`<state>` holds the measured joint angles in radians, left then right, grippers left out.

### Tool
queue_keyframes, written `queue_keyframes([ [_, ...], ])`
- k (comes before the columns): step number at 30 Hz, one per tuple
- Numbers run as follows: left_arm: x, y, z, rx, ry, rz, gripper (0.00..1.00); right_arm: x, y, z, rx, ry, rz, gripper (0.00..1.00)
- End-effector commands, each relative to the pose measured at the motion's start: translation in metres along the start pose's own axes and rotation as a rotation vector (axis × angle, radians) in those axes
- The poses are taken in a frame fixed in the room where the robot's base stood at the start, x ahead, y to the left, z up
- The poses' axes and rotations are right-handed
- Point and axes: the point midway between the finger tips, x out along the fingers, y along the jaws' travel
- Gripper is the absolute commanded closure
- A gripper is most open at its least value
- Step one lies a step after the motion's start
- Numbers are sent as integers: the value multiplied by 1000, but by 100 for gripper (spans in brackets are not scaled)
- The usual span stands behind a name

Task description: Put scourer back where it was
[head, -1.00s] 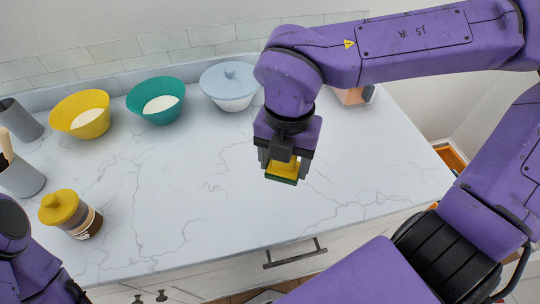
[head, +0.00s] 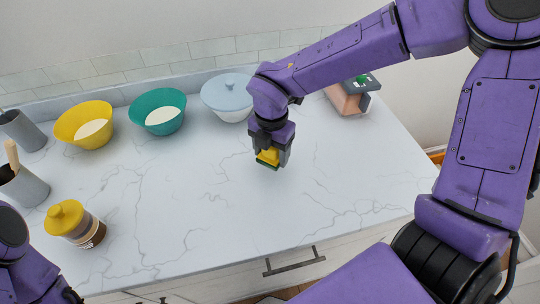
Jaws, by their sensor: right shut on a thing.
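The scourer (head: 268,157) is a small yellow block with a dark green underside. My right gripper (head: 270,160) points down over the middle of the counter and is shut on it. I cannot tell whether the scourer touches the counter or hangs a little above it. Of my left arm, only a part shows at the lower left edge, and its gripper fingers are not seen.
On the white marble counter (head: 200,210), a yellow bowl (head: 72,122), a teal bowl (head: 145,113) and a lidded light-blue bowl (head: 218,88) stand at the back. A yellow-lidded jar (head: 85,228) and grey cups (head: 25,188) stand left. A pinkish holder (head: 345,98) stands back right. The front middle is clear.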

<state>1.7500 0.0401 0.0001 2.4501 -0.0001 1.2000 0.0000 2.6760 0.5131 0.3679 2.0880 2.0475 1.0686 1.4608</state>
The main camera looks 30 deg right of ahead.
Motion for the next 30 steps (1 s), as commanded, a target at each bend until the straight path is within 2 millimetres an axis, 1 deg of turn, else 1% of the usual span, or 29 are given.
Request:
queue_keyframes([
  [4, -6, 0, -2, 0, 0, 0, 0, 13, 6, 8, 0, 0, -4, 64],
  [6, -13, -1, -6, 0, 0, 0, 0, 24, 5, 6, -2, 0, -6, 64],
  [9, -17, -2, -7, 0, 0, 0, 0, 38, 6, 7, -1, -1, -3, 64],
  [12, -15, -1, -6, 0, 0, 0, 0, 42, 6, 7, -1, 0, 1, 64],
  [17, -14, -1, -6, 0, 0, 0, 0, 42, 6, 7, 0, 0, 1, 64],
  [20, -10, -1, -4, 0, 0, 0, 0, 46, 6, 6, 0, 1, 1, 64],
  [21, -10, -1, -4, 0, 0, 0, 0, 46, 6, 6, 0, 1, 1, 32],
  [23, -12, -1, -5, 0, 0, 0, 0, 45, 6, 6, 0, 0, 1, 12],
  [24, -12, -1, -5, 0, 0, 0, 0, 45, 6, 6, 0, 0, 1, 10],
  [30, -12, -1, -5, 0, 0, 0, 0, 45, 6, 6, 0, 0, 1, 10],
])
